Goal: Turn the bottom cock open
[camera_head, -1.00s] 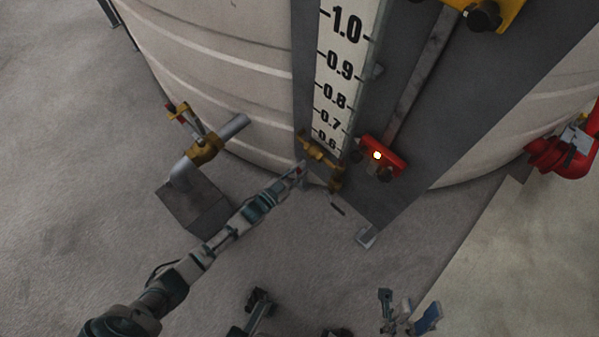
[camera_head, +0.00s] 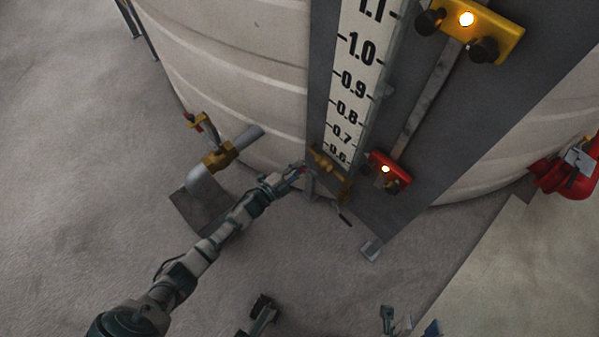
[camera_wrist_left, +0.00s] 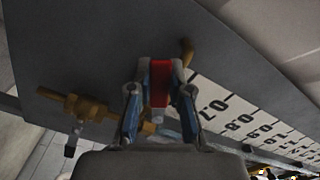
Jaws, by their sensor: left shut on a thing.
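The brass bottom cock (camera_head: 326,161) sits at the foot of the white scale, on the grey plate against the tank. My left gripper (camera_head: 300,171) reaches it from the lower left. In the left wrist view the gripper (camera_wrist_left: 160,72) is shut on a red handle (camera_wrist_left: 160,88), which lies between its two fingers. Brass fittings (camera_wrist_left: 88,107) show to the left behind the fingers. The joint between handle and cock is mostly hidden by the gripper. My right gripper (camera_head: 409,322) shows at the bottom edge, partly cut off, with its fingers apart and empty.
A red bracket with a lit lamp (camera_head: 388,171) is right of the scale; a yellow one (camera_head: 470,32) is higher. A brass valve on a pipe (camera_head: 218,156) stands left of my left arm. Red piping (camera_head: 566,176) is at the right. The floor below is open.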

